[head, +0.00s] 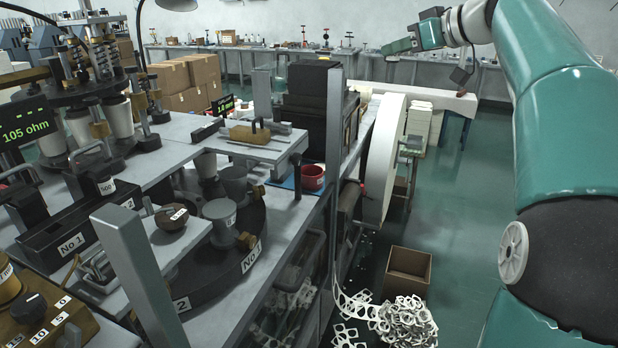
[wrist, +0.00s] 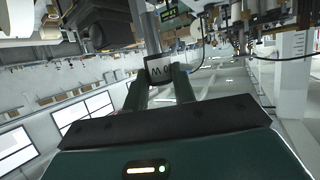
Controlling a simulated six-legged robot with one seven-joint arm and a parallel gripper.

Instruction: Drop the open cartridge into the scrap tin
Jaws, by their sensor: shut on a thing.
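In the head view my gripper (head: 402,46) is raised at the upper right, over the aisle side and away from the bench; the cartridge cannot be made out there. A small red round tin (head: 312,177), which looks like the scrap tin, stands on a blue mat near the bench's right edge.
A grey upright post (head: 334,150) and a large white reel (head: 383,160) stand by the tin. A dark turntable (head: 220,285) with grey cups lies left. A cardboard box (head: 407,274) and punched scrap (head: 405,320) are on the floor. The green floor right of them is clear.

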